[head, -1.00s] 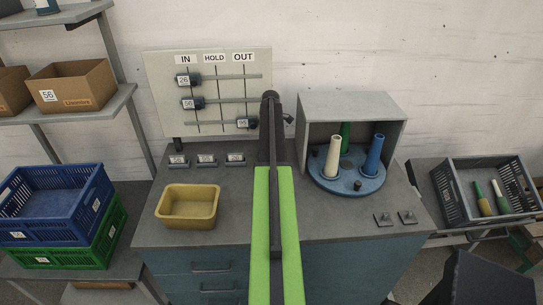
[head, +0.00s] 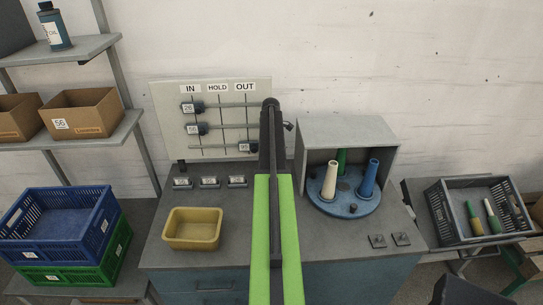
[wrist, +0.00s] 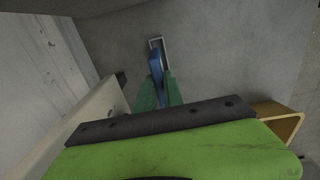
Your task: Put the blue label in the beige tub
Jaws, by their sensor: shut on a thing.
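In the wrist view, the green fingers of my gripper (wrist: 160,92) are shut on the blue label (wrist: 155,67), which shows as a narrow blue strip seen nearly edge-on. A pale rectangular frame on the grey surface shows just beyond it. The beige tub (head: 191,243) stands on the left part of the bench in the head view and looks empty. Its edge also shows at the right of the wrist view (wrist: 284,121), to the side of my gripper. In the head view, my arm hides my gripper and the blue label.
A board with IN, HOLD and OUT columns (head: 220,88) stands behind the tub, with several small label holders in front of it. A round blue stand (head: 345,205) with cones sits right of my arm. Blue (head: 75,240) and green crates are at left, a grey crate (head: 455,225) at right.

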